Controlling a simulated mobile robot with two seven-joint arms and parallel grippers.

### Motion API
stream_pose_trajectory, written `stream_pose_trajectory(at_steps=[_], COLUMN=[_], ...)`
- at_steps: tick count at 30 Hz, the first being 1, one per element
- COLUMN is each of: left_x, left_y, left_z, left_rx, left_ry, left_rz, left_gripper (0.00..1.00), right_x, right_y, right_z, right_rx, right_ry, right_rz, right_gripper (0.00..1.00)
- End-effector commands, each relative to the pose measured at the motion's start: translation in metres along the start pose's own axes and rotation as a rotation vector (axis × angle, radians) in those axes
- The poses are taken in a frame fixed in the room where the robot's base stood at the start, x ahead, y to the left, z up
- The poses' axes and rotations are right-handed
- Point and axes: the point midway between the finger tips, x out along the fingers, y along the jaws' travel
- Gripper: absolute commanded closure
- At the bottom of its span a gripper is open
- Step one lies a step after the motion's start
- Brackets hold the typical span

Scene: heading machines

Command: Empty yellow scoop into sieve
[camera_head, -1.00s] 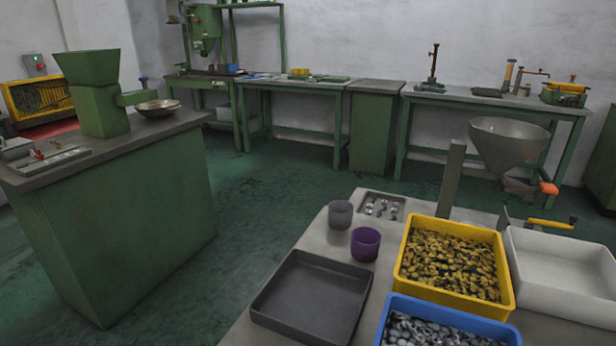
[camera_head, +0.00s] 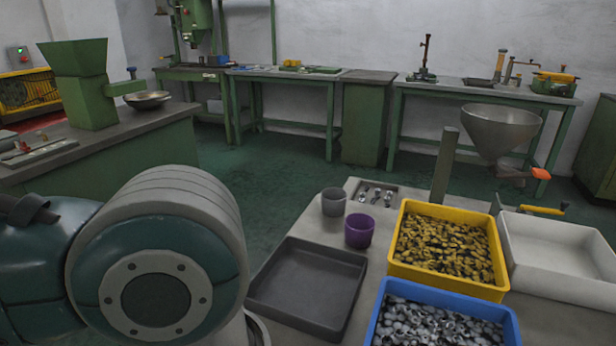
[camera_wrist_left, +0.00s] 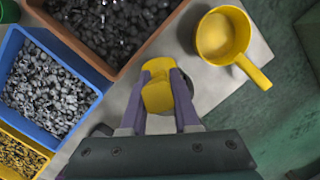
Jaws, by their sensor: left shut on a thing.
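In the left wrist view my left gripper (camera_wrist_left: 159,100) is shut on a yellow piece (camera_wrist_left: 158,88), held above the pale table. Whether this piece is part of a scoop I cannot tell. A round yellow vessel with a straight handle (camera_wrist_left: 222,35) sits apart from the gripper at the upper right, near the table edge. It looks like a scoop or pan, and I see no loose pieces in it. I cannot identify a sieve for certain. In the head view my left arm fills the lower left and its gripper is out of frame. My right gripper is not in view.
The table bears a yellow bin (camera_head: 400,262) of brass-coloured parts, a blue bin (camera_head: 374,322) of grey parts, an empty dark tray (camera_head: 305,285), a purple cup (camera_head: 359,231), a grey cup (camera_head: 334,202) and a white tray (camera_head: 560,250). A metal funnel (camera_head: 500,130) stands behind. An orange-brown bin (camera_wrist_left: 120,68) holds dark parts.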

Motion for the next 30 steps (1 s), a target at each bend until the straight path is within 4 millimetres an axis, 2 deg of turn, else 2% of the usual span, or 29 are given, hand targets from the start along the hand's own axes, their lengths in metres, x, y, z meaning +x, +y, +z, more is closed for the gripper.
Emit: stream_pose_trajectory(at_steps=[1,3,4,12,21,30], left_x=[-0.007,-0.007,-0.002,0.003,0.001,-0.002], left_y=[-0.002,-0.003,-0.003,-0.006,-0.008,-0.009], left_z=[-0.005,-0.013,-0.018,-0.042,-0.053,-0.054], left_rx=[-0.010,-0.005,-0.002,0.023,0.036,0.040], left_ry=[-0.055,-0.141,-0.172,-0.398,-0.510,-0.538], left_rz=[0.012,0.028,0.030,0.072,0.091,0.097], left_gripper=[1.00,1.00,1.00,1.00,1.00,1.00], right_x=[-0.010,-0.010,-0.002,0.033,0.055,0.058], right_y=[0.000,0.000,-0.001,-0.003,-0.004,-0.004], right_z=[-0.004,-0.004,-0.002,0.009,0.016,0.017], right_rx=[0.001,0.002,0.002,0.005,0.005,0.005], right_ry=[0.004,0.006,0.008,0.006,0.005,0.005], right_rz=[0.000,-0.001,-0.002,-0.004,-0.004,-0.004], right_gripper=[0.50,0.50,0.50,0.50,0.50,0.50])
